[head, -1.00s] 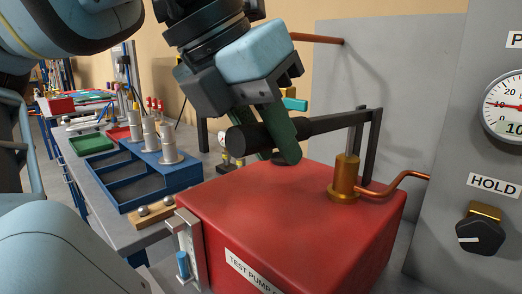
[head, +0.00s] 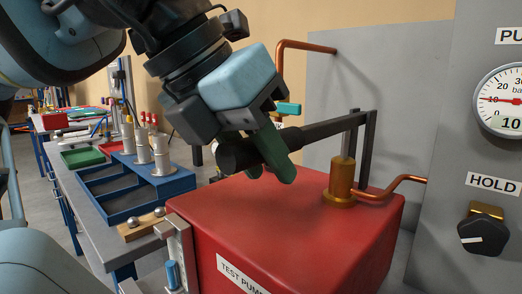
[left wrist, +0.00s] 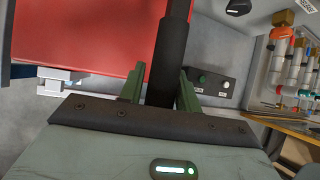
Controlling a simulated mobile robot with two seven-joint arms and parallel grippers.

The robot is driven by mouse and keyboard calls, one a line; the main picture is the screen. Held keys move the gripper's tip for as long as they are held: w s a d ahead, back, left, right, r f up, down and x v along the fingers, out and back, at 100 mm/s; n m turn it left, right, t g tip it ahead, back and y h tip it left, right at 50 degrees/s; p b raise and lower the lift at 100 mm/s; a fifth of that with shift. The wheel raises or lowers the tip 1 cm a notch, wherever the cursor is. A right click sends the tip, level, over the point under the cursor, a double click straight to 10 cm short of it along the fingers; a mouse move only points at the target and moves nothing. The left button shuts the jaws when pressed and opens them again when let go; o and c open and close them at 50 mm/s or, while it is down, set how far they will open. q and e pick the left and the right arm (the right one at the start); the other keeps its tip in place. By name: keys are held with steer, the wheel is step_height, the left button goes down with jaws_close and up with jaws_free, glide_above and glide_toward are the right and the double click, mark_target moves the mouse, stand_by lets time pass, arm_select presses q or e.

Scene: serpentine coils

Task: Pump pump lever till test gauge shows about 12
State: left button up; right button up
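The red test pump (head: 290,220) stands in the middle of the head view, with a brass cylinder (head: 341,182) on top. Its black pump lever (head: 325,127) slopes down to the left from a dark bracket. My left gripper (head: 270,160) has its green fingers on either side of the lever's thick grip and appears shut on it. In the left wrist view the grip (left wrist: 167,65) runs between both fingers, close against them. The test gauge (head: 505,100) is cut by the right edge; its needle points near 10 and its display reads 10. My right gripper is not in view.
A HOLD knob (head: 483,232) sits on the grey panel below the gauge. A copper pipe (head: 390,188) runs from the cylinder to the panel. A bench with a blue tray (head: 125,215) and metal cylinders (head: 160,155) stands left. A button box shows in the left wrist view (left wrist: 212,85).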

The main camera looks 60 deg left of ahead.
arm_select(q)
steer(key=shift+o, duration=1.4)
steer(key=shift+r, duration=0.1)
steer(key=shift+r, duration=0.15)
steer(key=v, duration=0.6)
steer(key=shift+s+r+p, duration=0.2)
steer(key=shift+r+p, duration=0.1)
steer(key=shift+p, duration=0.1)
steer(key=shift+s+r, duration=0.25)
steer(key=shift+r, duration=0.05)
steer(key=shift+a, duration=0.15)
stand_by(0.3)
